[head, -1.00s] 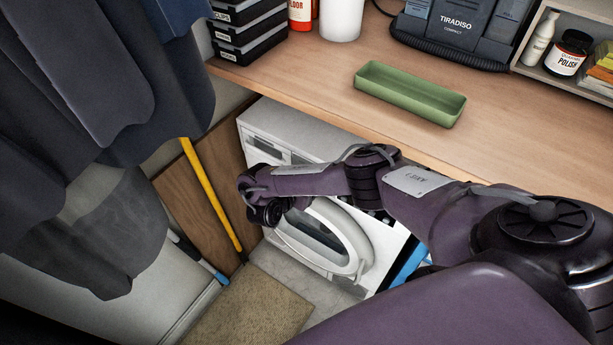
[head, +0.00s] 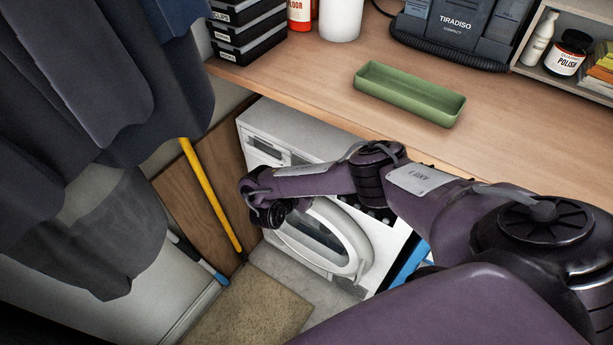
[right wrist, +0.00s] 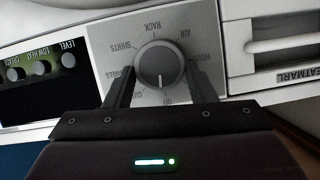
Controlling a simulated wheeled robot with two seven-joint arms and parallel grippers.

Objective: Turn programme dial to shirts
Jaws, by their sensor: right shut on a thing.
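The programme dial (right wrist: 158,62) is a round grey knob on a grey panel of the white machine (head: 350,225). In the right wrist view, the lettering around it appears upside down, with SHIRTS at upper left, RACK at the top, AIR at upper right and OFF at the bottom. The dial's pale mark points down, toward OFF. My right gripper (right wrist: 160,70) is shut on the dial, one finger on each side, and its fingers cover parts of some labels. In the head view my right arm hides the dial and the gripper. My left gripper is not in view.
The wooden worktop (head: 300,80) overhangs the machine, with a green tray (head: 410,93) on it. Dark clothes (head: 90,80) hang at left, near a yellow pole (head: 212,195). Small knobs (right wrist: 40,68) and a drawer handle (right wrist: 285,43) flank the dial panel.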

